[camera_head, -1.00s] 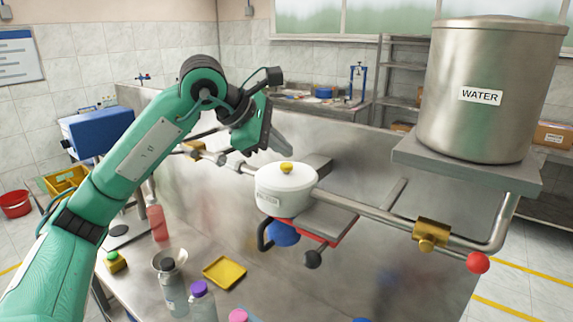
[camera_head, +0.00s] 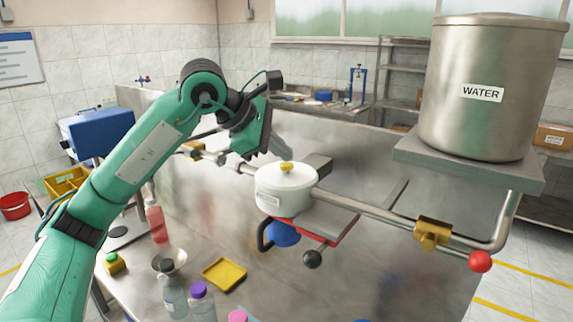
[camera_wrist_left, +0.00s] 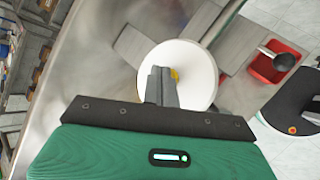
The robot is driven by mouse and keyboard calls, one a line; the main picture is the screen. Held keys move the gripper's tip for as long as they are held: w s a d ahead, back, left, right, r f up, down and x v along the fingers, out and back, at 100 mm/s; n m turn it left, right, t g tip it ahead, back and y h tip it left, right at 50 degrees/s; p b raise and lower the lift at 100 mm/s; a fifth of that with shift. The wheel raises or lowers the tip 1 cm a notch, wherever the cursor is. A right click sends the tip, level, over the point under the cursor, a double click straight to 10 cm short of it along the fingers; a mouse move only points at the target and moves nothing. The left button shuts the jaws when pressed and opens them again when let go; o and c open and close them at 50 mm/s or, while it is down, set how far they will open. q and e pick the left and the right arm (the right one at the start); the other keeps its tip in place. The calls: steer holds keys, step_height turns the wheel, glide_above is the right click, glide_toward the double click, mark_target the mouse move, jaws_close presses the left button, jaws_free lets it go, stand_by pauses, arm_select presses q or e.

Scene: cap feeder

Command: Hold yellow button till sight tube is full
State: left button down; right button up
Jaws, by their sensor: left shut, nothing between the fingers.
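A yellow button (camera_head: 286,168) stands on top of a round white housing (camera_head: 286,190) with a label on its front. My left gripper (camera_head: 284,154) is shut and empty, with its fingertips just above the button. Whether they touch it I cannot tell. In the left wrist view the shut fingers (camera_wrist_left: 160,84) point at the white housing (camera_wrist_left: 196,72) and partly hide the yellow button (camera_wrist_left: 175,75). I cannot clearly make out a sight tube. My right gripper is not in view.
A metal pipe (camera_head: 375,215) runs from the housing to a brass valve (camera_head: 430,232) below the large WATER tank (camera_head: 488,92). A lever with a black ball (camera_head: 312,259) sticks out below the housing. Bottles (camera_head: 202,301) and a yellow tray (camera_head: 224,273) stand on the bench.

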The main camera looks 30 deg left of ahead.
mark_target(281, 165)
arm_select(q)
steer(key=shift+f+b, duration=0.4)
steer(key=shift+f, duration=0.1)
stand_by(1.3)
steer(key=shift+r, duration=0.1)
steer(key=shift+r+p, duration=0.25)
steer(key=shift+p, duration=0.05)
steer(key=shift+r+p, duration=0.35)
steer(key=shift+r, duration=0.2)
steer(key=shift+r+p, duration=1.9)
steer(key=shift+r, duration=0.65)
